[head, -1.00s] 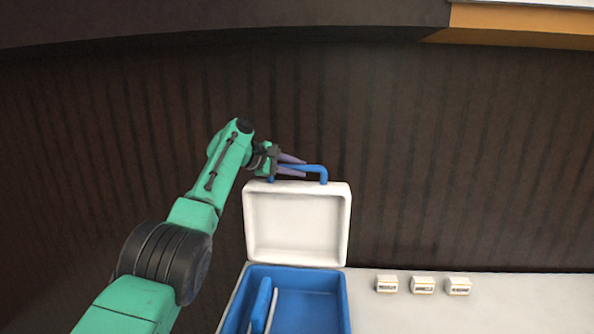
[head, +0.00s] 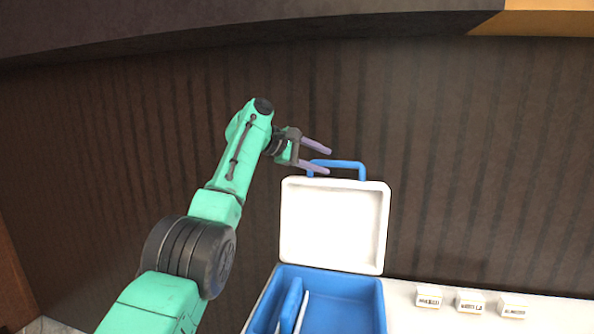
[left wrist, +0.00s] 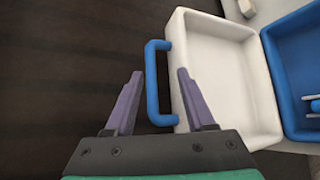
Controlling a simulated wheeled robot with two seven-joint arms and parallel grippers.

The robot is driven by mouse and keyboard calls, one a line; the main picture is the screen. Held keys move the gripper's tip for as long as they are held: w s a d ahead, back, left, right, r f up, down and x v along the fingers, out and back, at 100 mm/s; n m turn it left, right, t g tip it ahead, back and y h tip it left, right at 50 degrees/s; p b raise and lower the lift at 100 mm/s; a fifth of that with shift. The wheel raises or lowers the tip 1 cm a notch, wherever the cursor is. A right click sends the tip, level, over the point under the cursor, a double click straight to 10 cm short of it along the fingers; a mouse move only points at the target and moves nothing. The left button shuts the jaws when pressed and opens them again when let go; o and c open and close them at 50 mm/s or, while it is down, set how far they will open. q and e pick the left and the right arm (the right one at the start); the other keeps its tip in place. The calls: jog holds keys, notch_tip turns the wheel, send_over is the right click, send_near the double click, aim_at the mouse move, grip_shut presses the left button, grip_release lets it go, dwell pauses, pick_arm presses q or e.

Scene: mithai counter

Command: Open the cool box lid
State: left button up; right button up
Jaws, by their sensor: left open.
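The cool box has a blue body (head: 345,290) and a white lid (head: 335,225) that stands upright, open, at its back edge. A blue handle (head: 345,163) rises from the lid's top edge. My left gripper (head: 322,161) is open at the handle's left end. In the left wrist view, the blue handle (left wrist: 152,85) lies between the spread purple fingers of my left gripper (left wrist: 158,85), apart from both fingertips. The white lid (left wrist: 225,75) and part of the blue body (left wrist: 300,60) also show there. My right gripper is not in view.
Three small labelled white boxes (head: 470,302) stand in a row on the pale counter (head: 400,315), right of the cool box. A dark ribbed wall (head: 470,150) is behind. Inside the body is a blue upright piece (head: 290,305).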

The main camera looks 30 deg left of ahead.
pick_arm(q)
jog(key=b+v, duration=0.2)
jog(key=v, duration=0.7)
jog(key=shift+s+a, duration=0.25)
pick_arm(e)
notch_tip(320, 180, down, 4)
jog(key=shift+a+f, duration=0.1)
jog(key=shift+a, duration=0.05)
